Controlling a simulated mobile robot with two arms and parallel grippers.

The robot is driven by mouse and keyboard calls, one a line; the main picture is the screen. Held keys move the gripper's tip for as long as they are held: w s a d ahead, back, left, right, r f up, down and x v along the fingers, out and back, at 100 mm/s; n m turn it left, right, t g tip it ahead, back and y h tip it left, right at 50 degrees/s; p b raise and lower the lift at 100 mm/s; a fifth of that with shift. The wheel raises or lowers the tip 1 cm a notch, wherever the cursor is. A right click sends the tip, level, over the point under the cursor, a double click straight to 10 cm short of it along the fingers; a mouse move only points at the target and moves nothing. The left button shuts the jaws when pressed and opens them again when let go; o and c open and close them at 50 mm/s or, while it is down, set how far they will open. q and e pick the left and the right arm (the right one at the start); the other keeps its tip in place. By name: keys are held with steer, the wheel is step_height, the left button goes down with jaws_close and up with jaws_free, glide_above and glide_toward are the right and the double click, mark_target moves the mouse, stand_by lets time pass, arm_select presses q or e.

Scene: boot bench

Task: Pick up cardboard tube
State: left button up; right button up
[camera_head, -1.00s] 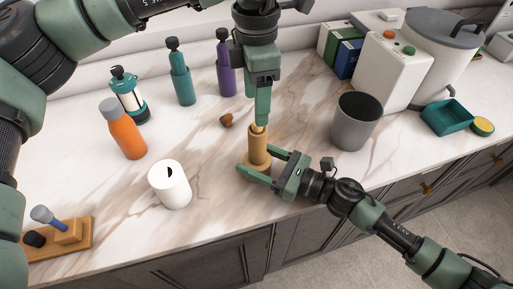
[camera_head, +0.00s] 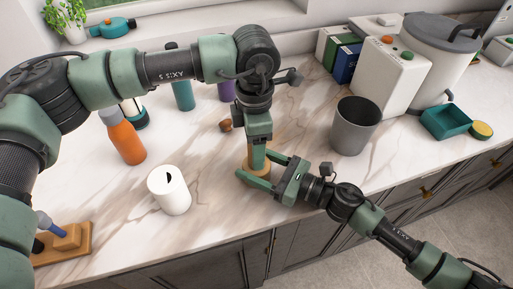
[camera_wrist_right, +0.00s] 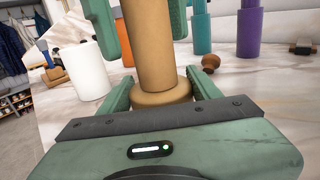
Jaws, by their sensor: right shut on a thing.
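The brown cardboard tube (camera_wrist_right: 148,50) stands upright on a wider round tan base (camera_wrist_right: 160,95) in the right wrist view. In the head view my left gripper hides most of the tube, and part of the base (camera_head: 247,162) shows. My right gripper (camera_head: 255,167) is shut on the base from the front right. My left gripper (camera_head: 257,160) points down over the tube, with one finger on each side of it. I cannot tell whether these fingers touch it.
A white cylinder (camera_head: 169,190) and an orange bottle (camera_head: 126,141) stand to the left. A grey bin (camera_head: 355,126) stands to the right, near a teal tray (camera_head: 445,122). A small brown knob (camera_head: 225,126) lies behind. The counter's front edge is close.

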arm_select(q)
steer(key=shift+f, duration=0.35)
jaws_close()
steer(key=shift+r, duration=0.15)
step_height(320, 180, up, 18)
stand_by(0.3)
arm_select(e)
steer(key=o, duration=1.7)
